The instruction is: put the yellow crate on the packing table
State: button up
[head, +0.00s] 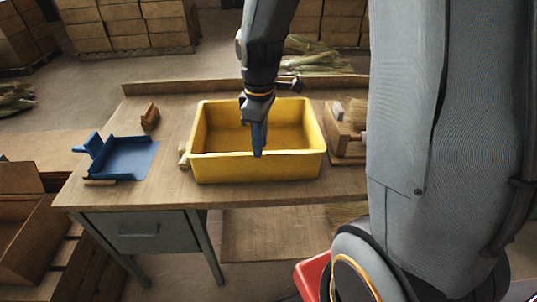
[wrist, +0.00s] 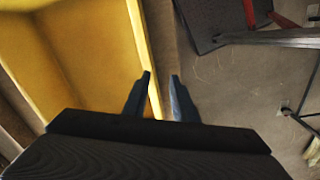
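The yellow crate (head: 258,168) stands upright and looks empty on a wooden-topped table (head: 110,197) with a grey drawer; I cannot tell if this is the packing table. My gripper (head: 259,150) points down at the middle of the crate's near wall. In the wrist view the crate (wrist: 85,50) fills the left side, and my gripper's fingers (wrist: 161,80) stand on either side of its wall rim. A gap shows between the rim and the right finger, so the gripper looks open. The far finger is mostly hidden in the head view.
A blue dustpan (head: 130,158) and a small brown block (head: 150,117) lie left of the crate. A wooden brush-like item (head: 345,135) stands close on its right. A red object (head: 309,280) is below the table, and cardboard boxes (head: 25,230) stand at the left.

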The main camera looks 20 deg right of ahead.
jog(key=s+r+m+t, duration=0.1)
jog(key=s+m, duration=0.8)
jog(key=m, duration=0.1)
jog(key=shift+s+r+m, duration=0.25)
jog(key=shift+r+m, duration=0.1)
jog(key=shift+m, duration=0.05)
jog(key=shift+d+f, duration=0.1)
jog(key=shift+f+b, duration=0.7)
jog(key=shift+f, duration=0.05)
